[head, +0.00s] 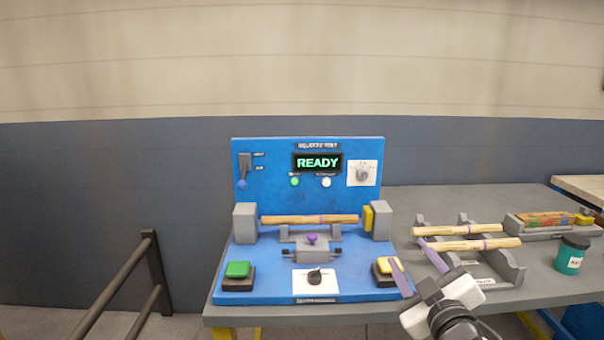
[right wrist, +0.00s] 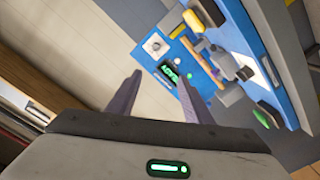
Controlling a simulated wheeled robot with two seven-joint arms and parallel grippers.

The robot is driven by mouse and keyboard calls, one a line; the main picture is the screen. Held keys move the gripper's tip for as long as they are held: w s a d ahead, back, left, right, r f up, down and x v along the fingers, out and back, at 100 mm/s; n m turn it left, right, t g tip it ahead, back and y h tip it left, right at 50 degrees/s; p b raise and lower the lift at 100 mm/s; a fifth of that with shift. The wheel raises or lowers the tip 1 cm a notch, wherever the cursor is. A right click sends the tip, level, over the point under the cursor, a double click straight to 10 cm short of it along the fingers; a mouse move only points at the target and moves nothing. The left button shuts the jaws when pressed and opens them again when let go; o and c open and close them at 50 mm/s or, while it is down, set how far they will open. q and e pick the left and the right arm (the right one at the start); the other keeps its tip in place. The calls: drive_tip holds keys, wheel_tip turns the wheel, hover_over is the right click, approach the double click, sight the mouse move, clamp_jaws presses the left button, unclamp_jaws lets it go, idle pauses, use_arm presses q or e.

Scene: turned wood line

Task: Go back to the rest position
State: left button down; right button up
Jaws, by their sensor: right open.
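My right gripper (head: 418,268) is in the lower right of the head view, over the front edge of the bench beside the blue machine's right corner. Its two purple-grey fingers are apart, and nothing shows between them. The right wrist view also shows this gripper (right wrist: 159,78) with its fingers spread and empty, the blue machine beyond. My left gripper is in neither view.
The blue machine (head: 268,182) shows READY and holds a wooden piece (head: 310,220) between grey blocks. To its right are a grey rack (head: 511,272) with two wooden pieces, a teal jar (head: 571,258) and a grey tray (head: 542,235). A railing (head: 124,271) stands left.

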drive_tip(key=s+a+f+m+g, duration=0.1)
drive_tip(key=s+f+g, duration=0.15)
drive_tip(key=f, duration=0.45)
drive_tip(key=s+a+f+g+y, duration=0.1)
drive_tip(key=s+f, duration=0.3)
drive_tip(key=f, duration=0.3)
drive_tip(key=s+a+f+m+g, duration=0.1)
drive_tip(key=s+f, duration=0.3)
drive_tip(key=f, duration=0.3)
drive_tip(key=s+f+m+g, duration=0.2)
drive_tip(key=s+f, duration=0.6)
drive_tip(key=s, duration=0.3)
drive_tip(key=s+a+f+m+g, duration=0.1)
drive_tip(key=s+f+m+g, duration=0.1)
drive_tip(key=s+f, duration=0.6)
drive_tip(key=s, duration=0.3)
drive_tip(key=shift+a+f+g+y, duration=0.2)
drive_tip(key=shift+a+g+y, duration=0.1)
drive_tip(key=shift+g+y, duration=0.1)
drive_tip(key=shift+c, duration=0.3)
